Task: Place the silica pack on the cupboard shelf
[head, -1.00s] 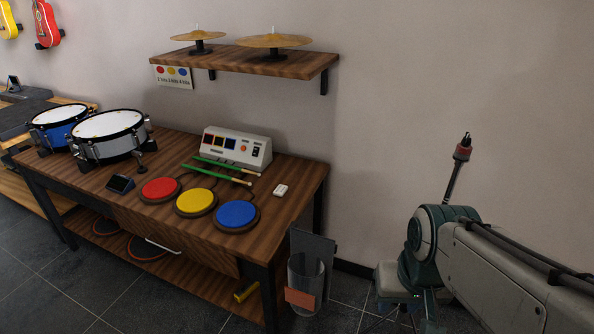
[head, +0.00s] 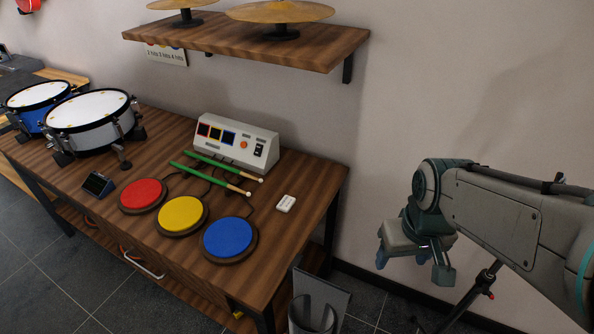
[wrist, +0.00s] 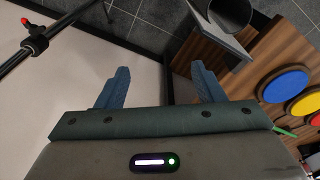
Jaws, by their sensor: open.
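A small white packet with faint markings, apparently the silica pack (head: 285,203), lies flat on the right end of the wooden table (head: 310,190), right of the blue pad. I see no clear cupboard; a wooden wall shelf (head: 330,50) holding two cymbals hangs above the table, and a lower shelf board is partly visible beneath the table. My gripper (head: 412,265) hangs off the table's right side, apart from the pack. In the wrist view my gripper (wrist: 160,78) has its blue fingers spread with nothing between them. The pack does not clearly show there.
Red (head: 143,194), yellow (head: 182,213) and blue (head: 228,238) pads, green drumsticks (head: 215,175), a control box (head: 235,142) and drums (head: 90,115) occupy the table. A dark stand (head: 485,285) is behind my arm.

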